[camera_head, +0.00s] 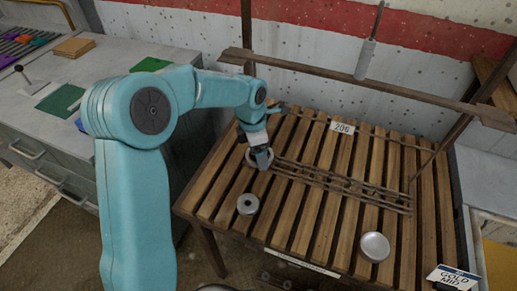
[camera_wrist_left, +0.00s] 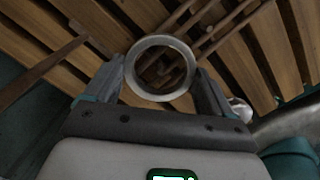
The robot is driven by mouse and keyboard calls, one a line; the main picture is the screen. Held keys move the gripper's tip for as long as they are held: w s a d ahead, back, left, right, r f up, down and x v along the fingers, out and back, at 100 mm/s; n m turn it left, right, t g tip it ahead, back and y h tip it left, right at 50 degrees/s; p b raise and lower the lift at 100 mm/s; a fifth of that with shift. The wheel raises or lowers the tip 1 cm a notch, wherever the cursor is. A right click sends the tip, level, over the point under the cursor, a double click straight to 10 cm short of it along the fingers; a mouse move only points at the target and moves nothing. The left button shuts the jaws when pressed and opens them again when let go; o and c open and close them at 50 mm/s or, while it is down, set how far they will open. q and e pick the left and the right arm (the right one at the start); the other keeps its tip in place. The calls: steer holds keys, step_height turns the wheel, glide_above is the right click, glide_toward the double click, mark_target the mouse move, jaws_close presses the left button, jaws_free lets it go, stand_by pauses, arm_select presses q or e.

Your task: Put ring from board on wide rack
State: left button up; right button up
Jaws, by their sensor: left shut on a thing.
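My left gripper (camera_head: 264,160) is shut on a pale metal ring (camera_wrist_left: 160,68). The ring sits between the two fingertips in the left wrist view, its open middle facing the camera. In the head view the ring (camera_head: 251,163) shows at the left part of a slatted wooden table (camera_head: 305,222), close to the slats. I cannot tell whether it touches them. A rack of thin brown rods (camera_head: 345,184) lies across the slats to the right of the gripper. The rods also show behind the ring in the left wrist view. My right gripper is not in view.
A grey cylinder with a hole (camera_head: 248,204) and a round pale dish (camera_head: 375,246) stand on the front slats. A wooden beam (camera_head: 340,78) crosses above the table, with a grey-handled tool (camera_head: 365,60) at it. A "206" label (camera_head: 342,127) is at the back.

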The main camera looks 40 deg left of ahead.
arm_select(q)
steer(key=shift+f, duration=0.1)
stand_by(0.3)
steer(key=o, duration=0.9)
step_height(320, 180, up, 7)
steer(key=shift+s+a+r, duration=0.2)
steer(key=shift+s+a, duration=0.1)
steer(key=shift+s, duration=0.15)
